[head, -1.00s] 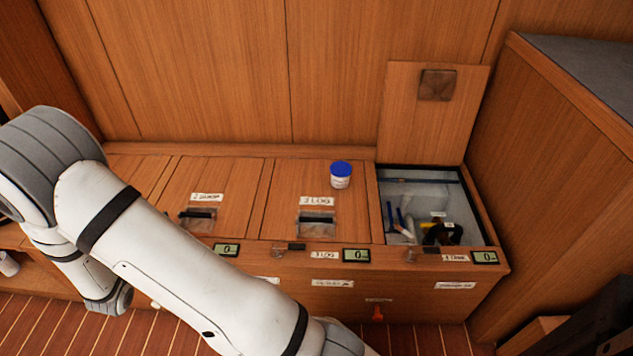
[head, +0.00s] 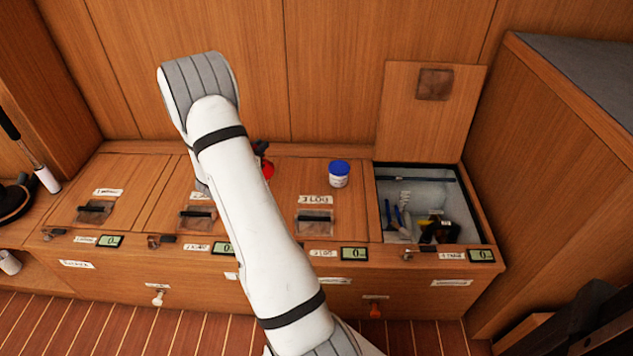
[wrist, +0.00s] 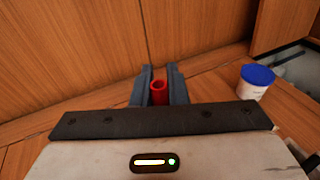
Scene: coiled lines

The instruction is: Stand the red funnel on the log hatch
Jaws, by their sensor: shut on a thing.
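The red funnel (head: 268,170) shows only in part at the back left of the log hatch (head: 300,180), next to my arm. In the wrist view the red funnel (wrist: 158,93) sits between the two dark fingers of my gripper (wrist: 160,88), which is shut on it. In the head view my gripper (head: 260,148) is mostly hidden behind my arm. The log hatch is a closed wooden lid with a label and a dark handle at its front. I cannot tell whether the funnel touches the hatch.
A white tub with a blue lid (head: 339,174) stands on the log hatch's right side; the wrist view shows it right of my gripper (wrist: 255,82). Further right is an open locker (head: 415,205) with tools inside, its lid (head: 430,120) raised. Other closed hatches lie left.

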